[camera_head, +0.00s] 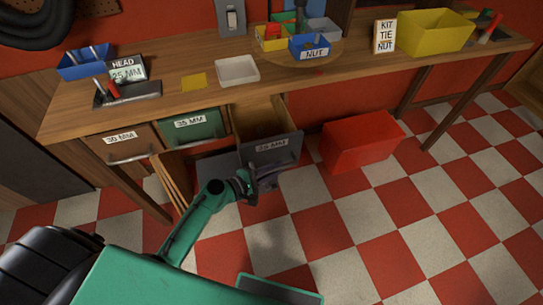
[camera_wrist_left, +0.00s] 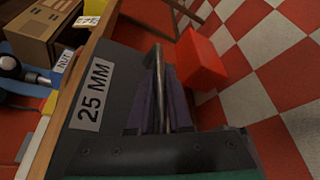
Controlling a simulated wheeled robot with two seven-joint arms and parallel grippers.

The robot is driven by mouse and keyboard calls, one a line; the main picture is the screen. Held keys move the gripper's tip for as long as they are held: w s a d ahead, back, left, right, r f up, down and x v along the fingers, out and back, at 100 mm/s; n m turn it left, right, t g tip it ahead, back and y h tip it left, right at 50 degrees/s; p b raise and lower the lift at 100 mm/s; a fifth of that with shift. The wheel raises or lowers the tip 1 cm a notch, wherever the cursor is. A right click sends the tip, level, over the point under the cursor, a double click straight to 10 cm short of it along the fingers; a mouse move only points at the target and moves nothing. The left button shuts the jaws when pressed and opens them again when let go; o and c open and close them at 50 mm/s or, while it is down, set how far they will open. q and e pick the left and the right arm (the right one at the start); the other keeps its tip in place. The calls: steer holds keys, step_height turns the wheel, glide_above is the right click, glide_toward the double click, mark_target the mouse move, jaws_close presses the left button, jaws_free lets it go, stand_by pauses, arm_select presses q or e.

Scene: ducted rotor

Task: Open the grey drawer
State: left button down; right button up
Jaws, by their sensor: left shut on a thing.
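The grey drawer (camera_head: 284,151) stands pulled out from under the workbench, its wooden inside showing in the head view. Its front, labelled 25 MM, also shows in the left wrist view (camera_wrist_left: 115,62). My left gripper (camera_head: 266,178) is at the drawer's front, below the label. In the left wrist view my left gripper (camera_wrist_left: 161,88) has its two fingers on either side of the metal bar handle (camera_wrist_left: 158,58), shut on it. The fingers hide part of the handle. My right gripper is not in view.
A brown drawer (camera_head: 133,150) and a green drawer (camera_head: 198,131) sit closed to the left. A red box (camera_head: 358,146) stands on the checkered floor right of the grey drawer. The floor in front is clear. The workbench (camera_head: 365,70) carries bins, a white tray and labels.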

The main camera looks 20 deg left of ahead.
arm_select(q)
steer(key=shift+s+d, duration=0.45)
steer(key=shift+s, duration=0.25)
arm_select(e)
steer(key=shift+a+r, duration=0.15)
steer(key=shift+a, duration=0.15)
arm_select(q)
steer(key=c, duration=0.8)
jaws_free()
steer(key=shift+c, duration=0.2)
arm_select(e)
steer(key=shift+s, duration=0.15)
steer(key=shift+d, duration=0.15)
arm_select(q)
steer(key=b+v, duration=0.3)
steer(key=v, duration=1.1)
steer(key=shift+s+a, duration=0.2)
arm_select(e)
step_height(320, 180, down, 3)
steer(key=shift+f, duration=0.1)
